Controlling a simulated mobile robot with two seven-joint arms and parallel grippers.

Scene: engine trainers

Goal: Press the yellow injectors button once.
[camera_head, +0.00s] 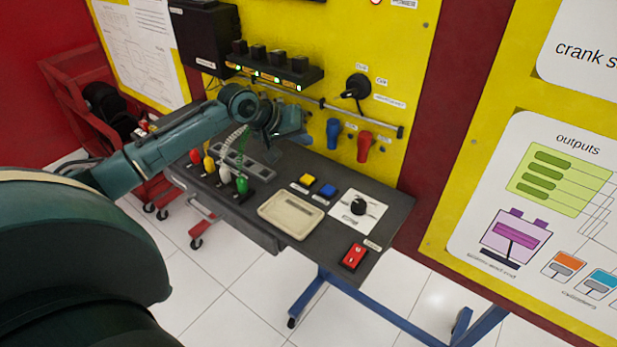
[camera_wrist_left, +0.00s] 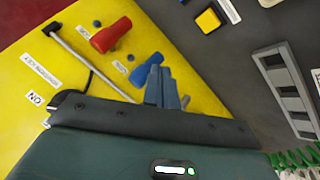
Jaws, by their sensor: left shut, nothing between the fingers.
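The yellow button (camera_head: 307,180) sits on the dark grey bench, left of a blue button (camera_head: 328,191). The yellow button also shows near the top of the left wrist view (camera_wrist_left: 208,20), with a white label beside it too small to read. My left gripper (camera_head: 303,132) is shut and empty. It hangs above the back of the bench near the yellow panel, behind and above the yellow button and apart from it. In the left wrist view its closed fingers (camera_wrist_left: 165,88) show over the panel. My right gripper is not in view.
A beige tray (camera_head: 291,214), a black knob (camera_head: 358,205) and a red switch (camera_head: 353,256) are on the bench. Several coloured levers (camera_head: 225,173) stand at its left. Blue (camera_head: 333,133) and red (camera_head: 365,146) handles stick out from the panel near the gripper.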

